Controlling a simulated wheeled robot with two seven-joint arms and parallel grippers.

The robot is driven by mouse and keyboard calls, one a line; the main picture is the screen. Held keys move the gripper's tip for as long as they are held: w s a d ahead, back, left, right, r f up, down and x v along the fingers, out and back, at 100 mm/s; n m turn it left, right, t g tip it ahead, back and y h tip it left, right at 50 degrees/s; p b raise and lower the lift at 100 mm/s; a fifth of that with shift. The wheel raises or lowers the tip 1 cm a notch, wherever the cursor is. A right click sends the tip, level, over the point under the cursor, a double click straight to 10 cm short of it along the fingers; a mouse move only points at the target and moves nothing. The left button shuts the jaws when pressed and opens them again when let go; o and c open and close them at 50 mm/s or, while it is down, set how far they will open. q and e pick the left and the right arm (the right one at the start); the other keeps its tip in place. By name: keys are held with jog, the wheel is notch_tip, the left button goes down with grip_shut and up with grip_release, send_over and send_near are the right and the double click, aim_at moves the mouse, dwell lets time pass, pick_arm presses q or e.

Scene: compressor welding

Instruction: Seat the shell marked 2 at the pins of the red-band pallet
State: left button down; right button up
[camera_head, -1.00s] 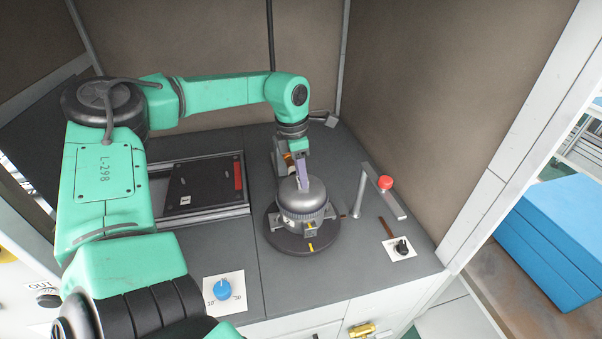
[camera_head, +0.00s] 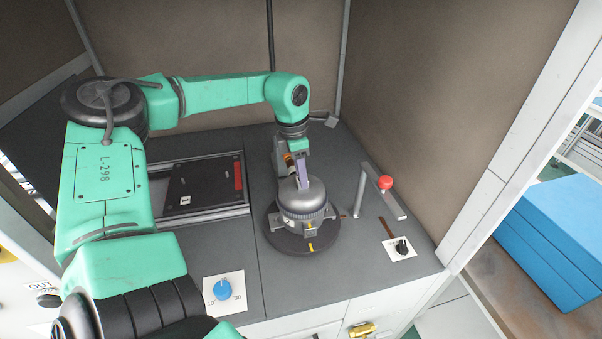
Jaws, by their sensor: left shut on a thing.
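The grey domed shell (camera_head: 303,201) stands upright on the round dark turntable (camera_head: 283,240) with a yellow mark at its front. A small label on the shell's lower side is too small to read surely. My left gripper (camera_head: 302,182) is shut on the top of the shell, reaching down from above. The black pallet (camera_head: 200,190) with a red band (camera_head: 238,176) lies in a recess left of the turntable. My right gripper is not in view.
A red-topped button (camera_head: 385,183) and a grey post (camera_head: 360,195) stand right of the turntable. A black knob (camera_head: 401,246) and a blue dial (camera_head: 222,288) sit on the bench. Brown walls close the back and right. Blue boxes (camera_head: 555,235) lie outside, at the right.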

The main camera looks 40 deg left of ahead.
pick_arm(q)
jog(key=shift+r+p, duration=1.5)
jog(key=shift+r, duration=1.3)
